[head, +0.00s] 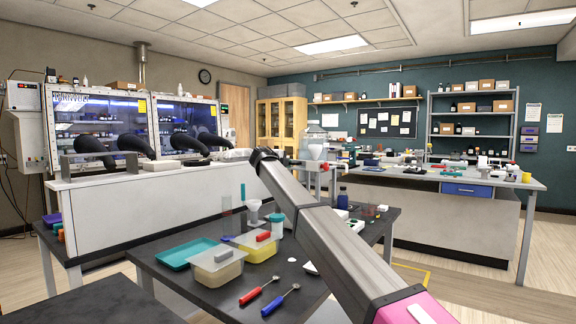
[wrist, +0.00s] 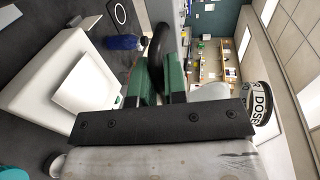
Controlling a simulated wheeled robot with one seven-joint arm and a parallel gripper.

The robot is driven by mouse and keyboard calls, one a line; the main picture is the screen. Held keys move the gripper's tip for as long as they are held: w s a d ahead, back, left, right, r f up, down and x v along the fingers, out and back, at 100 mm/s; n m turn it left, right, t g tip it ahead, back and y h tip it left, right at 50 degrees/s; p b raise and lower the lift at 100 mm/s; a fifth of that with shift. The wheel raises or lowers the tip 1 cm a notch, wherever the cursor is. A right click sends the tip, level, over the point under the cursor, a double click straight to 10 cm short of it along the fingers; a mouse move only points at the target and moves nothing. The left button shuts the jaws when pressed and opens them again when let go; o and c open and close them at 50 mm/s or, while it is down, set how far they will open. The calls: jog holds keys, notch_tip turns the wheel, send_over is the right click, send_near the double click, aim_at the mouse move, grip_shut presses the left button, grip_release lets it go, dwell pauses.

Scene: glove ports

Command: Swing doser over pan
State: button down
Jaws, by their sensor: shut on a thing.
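The doser (wrist: 257,102), a round container with a black-and-white label reading "DOSE", shows in the wrist view at the right edge, partly hidden behind my gripper's dark palm. My gripper (wrist: 159,75) has two green fingers closed around a dark, rounded piece (wrist: 158,48), perhaps a handle. Whether this piece joins the doser is hidden. In the head view my gripper (head: 262,155) is small at the arm's far end and its grip cannot be made out. A white box-shaped body (wrist: 75,95) lies left of the fingers in the wrist view. I cannot make out the pan.
A dark table (head: 205,285) holds a teal tray (head: 188,253), lidded tubs (head: 216,268), red and blue scoops (head: 262,292) and a blue bottle (head: 342,198). A long bench (head: 440,178) stands behind to the right.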

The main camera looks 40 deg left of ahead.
jog(key=shift+f, duration=0.1)
jog(key=c, duration=1.2)
grip_release()
jog(key=shift+s, duration=0.1)
jog(key=v, duration=1)
jog(key=shift+s, duration=0.35)
jog(key=shift+a, duration=0.1)
